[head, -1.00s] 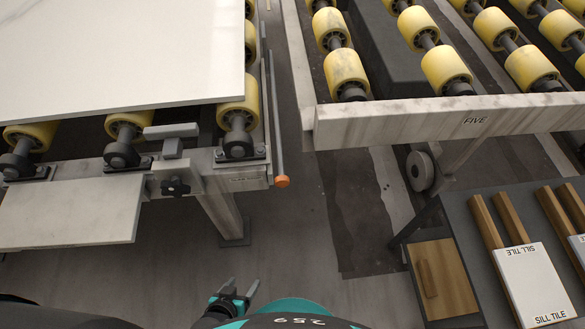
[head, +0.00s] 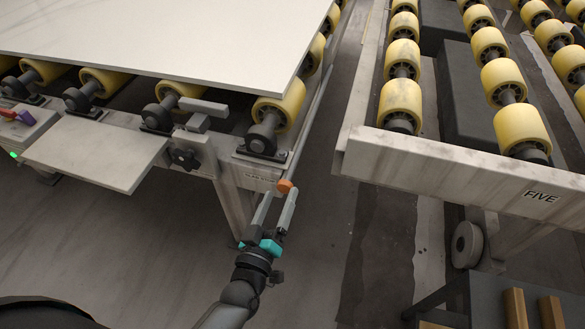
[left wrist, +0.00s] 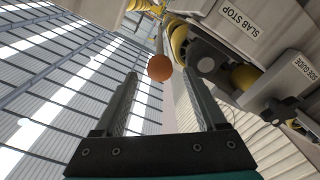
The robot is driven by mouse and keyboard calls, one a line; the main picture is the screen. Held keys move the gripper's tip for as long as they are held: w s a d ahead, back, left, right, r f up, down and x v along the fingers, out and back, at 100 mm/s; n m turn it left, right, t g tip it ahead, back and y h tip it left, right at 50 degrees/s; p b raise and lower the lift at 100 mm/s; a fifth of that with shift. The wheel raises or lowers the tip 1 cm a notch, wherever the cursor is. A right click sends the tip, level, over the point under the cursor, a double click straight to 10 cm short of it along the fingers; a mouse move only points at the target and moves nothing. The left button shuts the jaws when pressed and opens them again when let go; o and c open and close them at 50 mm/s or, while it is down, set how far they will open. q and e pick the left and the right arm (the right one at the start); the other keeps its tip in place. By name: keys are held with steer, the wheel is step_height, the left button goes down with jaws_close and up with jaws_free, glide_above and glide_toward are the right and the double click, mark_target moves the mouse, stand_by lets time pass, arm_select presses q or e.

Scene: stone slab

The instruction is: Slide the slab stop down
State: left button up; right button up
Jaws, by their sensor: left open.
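The slab stop is a thin grey rod (head: 308,125) with an orange end (head: 285,187), running along the right end of the left roller table. My left gripper (head: 277,198) is open, with its fingers pointing at the orange end. In the left wrist view the orange end (left wrist: 160,68) shows between the tips of the open fingers (left wrist: 160,80). I cannot tell whether the fingers touch it. A "SLAB STOP" label (left wrist: 246,19) is on the frame beside it. My right gripper is not in view.
A pale slab (head: 170,35) lies on the left table's yellow rollers. A side guide clamp (head: 190,140) with a dark knob sits left of the stop. A second roller table (head: 460,170) marked "FIVE" stands right, across a floor gap. A dark bench (head: 480,300) is at lower right.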

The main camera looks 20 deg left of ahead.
mark_target(292, 165)
arm_select(q)
steer(key=w+b, duration=0.2)
steer(key=w, duration=0.6)
steer(key=shift+w+d+f, duration=0.1)
steer(key=shift+w+d, duration=0.05)
steer(key=shift+w, duration=0.85)
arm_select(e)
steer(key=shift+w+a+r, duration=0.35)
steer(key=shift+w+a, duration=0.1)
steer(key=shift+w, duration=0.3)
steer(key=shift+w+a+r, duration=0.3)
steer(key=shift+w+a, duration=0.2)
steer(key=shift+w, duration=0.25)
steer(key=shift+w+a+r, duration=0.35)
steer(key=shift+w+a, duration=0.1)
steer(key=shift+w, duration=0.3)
arm_select(q)
jaws_close()
